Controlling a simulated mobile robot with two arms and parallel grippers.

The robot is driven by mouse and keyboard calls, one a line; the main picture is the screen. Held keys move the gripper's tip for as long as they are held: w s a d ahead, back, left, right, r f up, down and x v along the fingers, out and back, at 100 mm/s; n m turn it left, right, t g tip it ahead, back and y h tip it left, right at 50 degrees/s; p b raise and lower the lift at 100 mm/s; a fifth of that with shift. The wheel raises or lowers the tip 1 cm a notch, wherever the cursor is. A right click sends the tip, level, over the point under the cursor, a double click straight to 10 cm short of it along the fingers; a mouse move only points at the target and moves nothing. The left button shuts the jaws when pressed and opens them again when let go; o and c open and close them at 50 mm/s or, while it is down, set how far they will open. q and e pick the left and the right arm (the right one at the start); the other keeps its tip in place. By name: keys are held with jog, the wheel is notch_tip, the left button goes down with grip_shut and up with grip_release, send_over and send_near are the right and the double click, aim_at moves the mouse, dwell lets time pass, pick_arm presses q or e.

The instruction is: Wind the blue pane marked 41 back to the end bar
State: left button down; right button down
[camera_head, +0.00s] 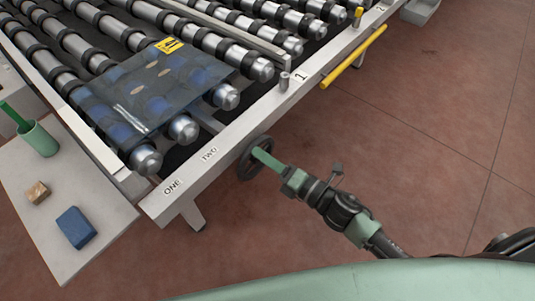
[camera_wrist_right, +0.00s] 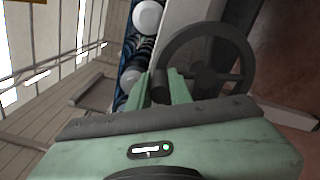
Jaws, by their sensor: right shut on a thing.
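The see-through blue pane (camera_head: 190,88) lies flat on the rollers at the near left end of the machine. It has a yellow label (camera_head: 168,45) with dark marks too small to read. A pale rail (camera_head: 60,88) runs along the left end of the rollers and a long grey bar (camera_head: 235,34) crosses them beyond the pane; I cannot tell which is the end bar. My right gripper (camera_head: 258,153) is at the dark handwheel (camera_head: 243,165) below the front rail. In the right wrist view, its green fingers (camera_wrist_right: 162,87) are shut on the handwheel's knob, beside the rim (camera_wrist_right: 248,50). My left gripper is not in view.
The front rail (camera_head: 225,134) carries labels ONE, TWO, 1 and 2. A grey post (camera_head: 284,82) and a yellow bar (camera_head: 352,57) are further along it. A side table (camera_head: 98,235) holds a green cup (camera_head: 40,140), a blue block (camera_head: 76,228) and a brown block (camera_head: 38,192). Floor at right is clear.

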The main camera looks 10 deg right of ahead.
jog(key=shift+s+a+f+n, duration=0.2)
jog(key=shift+s+a+n, duration=0.1)
jog(key=shift+n, duration=0.1)
dwell(0.3)
jog(key=c, duration=1.3)
grip_release()
jog(key=b+v, duration=0.2)
jog(key=v, duration=0.5)
jog(key=shift+s+d, duration=0.25)
jog(key=shift+s, duration=0.05)
